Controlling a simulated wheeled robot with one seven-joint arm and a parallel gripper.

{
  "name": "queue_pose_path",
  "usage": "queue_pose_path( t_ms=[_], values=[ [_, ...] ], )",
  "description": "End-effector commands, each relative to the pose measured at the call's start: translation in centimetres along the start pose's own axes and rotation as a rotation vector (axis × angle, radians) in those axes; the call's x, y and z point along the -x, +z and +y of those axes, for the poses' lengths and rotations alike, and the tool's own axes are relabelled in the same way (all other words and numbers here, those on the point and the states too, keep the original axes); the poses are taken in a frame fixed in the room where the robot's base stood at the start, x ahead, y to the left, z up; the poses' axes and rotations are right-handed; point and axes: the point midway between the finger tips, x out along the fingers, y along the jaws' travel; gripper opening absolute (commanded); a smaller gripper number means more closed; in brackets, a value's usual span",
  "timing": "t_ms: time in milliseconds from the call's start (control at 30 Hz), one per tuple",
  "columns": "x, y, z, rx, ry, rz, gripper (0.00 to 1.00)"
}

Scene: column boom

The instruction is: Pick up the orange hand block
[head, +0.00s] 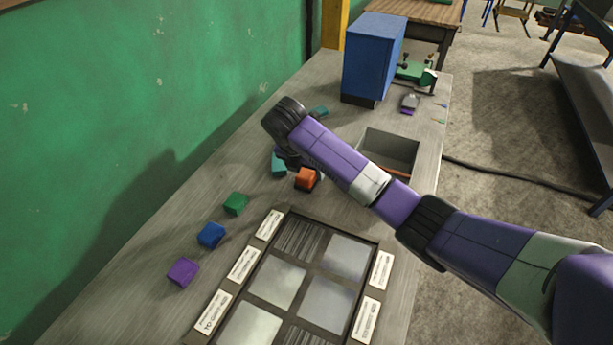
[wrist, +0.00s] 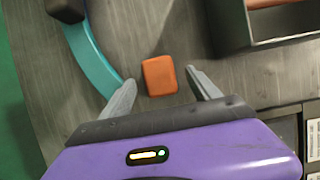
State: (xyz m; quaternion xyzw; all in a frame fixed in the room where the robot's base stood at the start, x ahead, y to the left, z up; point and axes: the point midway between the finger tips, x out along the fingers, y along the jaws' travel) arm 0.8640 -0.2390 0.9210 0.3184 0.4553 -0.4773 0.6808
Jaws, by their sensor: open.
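The orange hand block (head: 306,179) lies on the grey workbench, just beyond the framed panel. In the head view my arm hides most of the gripper.
A teal curved piece (wrist: 92,45) lies left of the left finger, by a dark block (wrist: 66,9). A grey open bin (head: 392,150) stands to the right. Green (head: 235,203), blue (head: 211,235) and purple (head: 183,271) blocks line the panel's left side. A blue box (head: 372,58) stands farther back.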

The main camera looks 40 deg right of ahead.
Motion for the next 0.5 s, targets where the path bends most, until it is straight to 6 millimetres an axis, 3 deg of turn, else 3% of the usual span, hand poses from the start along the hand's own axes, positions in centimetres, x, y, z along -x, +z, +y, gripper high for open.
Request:
queue_pose_path(
  t_ms=[200, 500],
  values=[
    [-2.6, 0.1, 0.1, 0.000, -0.001, 0.001, 0.71],
    [-3.1, 0.0, 0.1, -0.001, 0.001, 0.000, 0.69]
  ],
)
